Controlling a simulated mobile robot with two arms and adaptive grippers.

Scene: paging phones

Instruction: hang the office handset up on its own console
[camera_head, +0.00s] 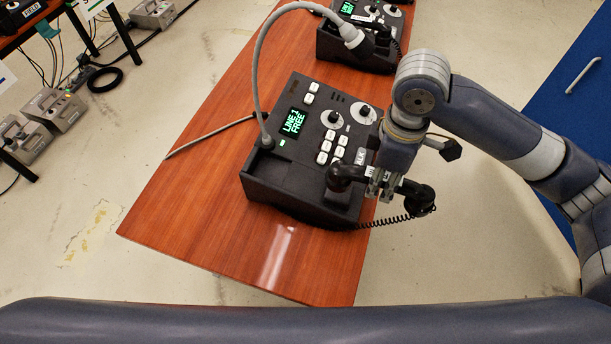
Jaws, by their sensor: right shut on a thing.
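A black console (287,167) with a green screen reading "LINE 1 FREE", white keys and two round dials stands on the wooden table. My right gripper (384,186) is shut on the black handset (418,193) around its middle. The handset lies roughly level in the picture, its left end over the console's front right part and its right end out past the table edge. I cannot tell whether the left end touches the console. A coiled cord runs from the handset's right end back to the console's front. The handset's small label is not readable. My left gripper is out of view.
A grey gooseneck microphone (262,50) arches up from the console's left side. A second console (355,48) stands at the table's far end. The wooden table (225,235) is bare at the front left. A blue panel (575,95) is at right; grey boxes (55,108) are at left.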

